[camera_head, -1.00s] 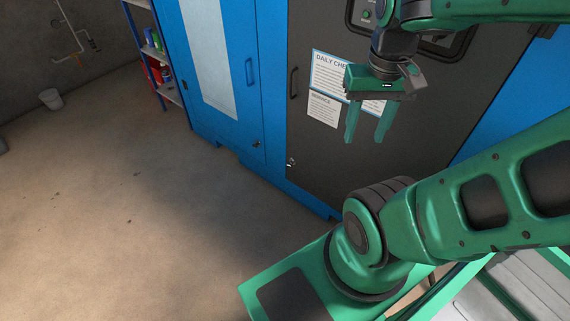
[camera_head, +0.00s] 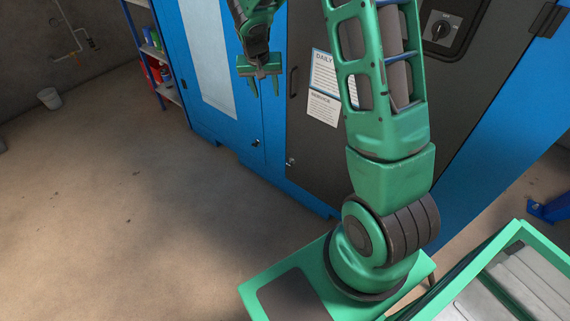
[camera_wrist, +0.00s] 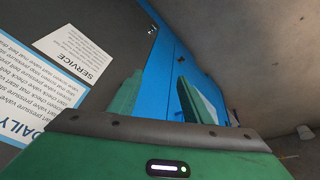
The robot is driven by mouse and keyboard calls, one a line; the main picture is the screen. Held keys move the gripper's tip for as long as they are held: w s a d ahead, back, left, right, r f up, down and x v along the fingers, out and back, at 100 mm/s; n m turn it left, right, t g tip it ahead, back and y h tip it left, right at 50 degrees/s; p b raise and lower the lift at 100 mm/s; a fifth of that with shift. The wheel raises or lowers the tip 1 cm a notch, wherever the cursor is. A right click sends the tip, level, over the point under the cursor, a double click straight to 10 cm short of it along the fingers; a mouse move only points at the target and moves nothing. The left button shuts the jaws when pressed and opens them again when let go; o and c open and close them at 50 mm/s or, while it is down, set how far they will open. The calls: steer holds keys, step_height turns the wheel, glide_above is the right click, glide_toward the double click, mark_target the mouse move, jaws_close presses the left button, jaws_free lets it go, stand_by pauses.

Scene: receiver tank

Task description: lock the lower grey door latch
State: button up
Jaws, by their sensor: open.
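The grey door (camera_head: 318,170) stands closed in the blue cabinet. In the wrist view a tiny latch-like spot (camera_wrist: 153,30) shows on the grey panel near the blue edge. My gripper (camera_head: 265,92) is open and empty, pointing down, above and a little left of the latch and clear of it. Its two green fingers also show in the wrist view (camera_wrist: 160,80).
A dark handle (camera_head: 292,82) is on the grey door beside paper sheets (camera_head: 323,108). The blue door (camera_head: 235,125) has its own small latch (camera_head: 256,143). The floor in front is clear.

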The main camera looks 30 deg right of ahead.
steer(key=w+d+f+m, duration=0.2)
steer(key=w+f, duration=0.3)
steer(key=f, duration=0.5)
steer(key=m+g+h, duration=0.2)
steer(key=m+g, duration=0.1)
steer(key=m, duration=0.2)
glide_toward(289, 164)
steer(key=x, duration=0.7)
steer(key=shift+w+d+f, duration=0.1)
steer(key=shift+w+f, duration=0.05)
steer(key=shift+w, duration=0.05)
steer(key=shift+s, duration=0.1)
steer(key=c, duration=1.1)
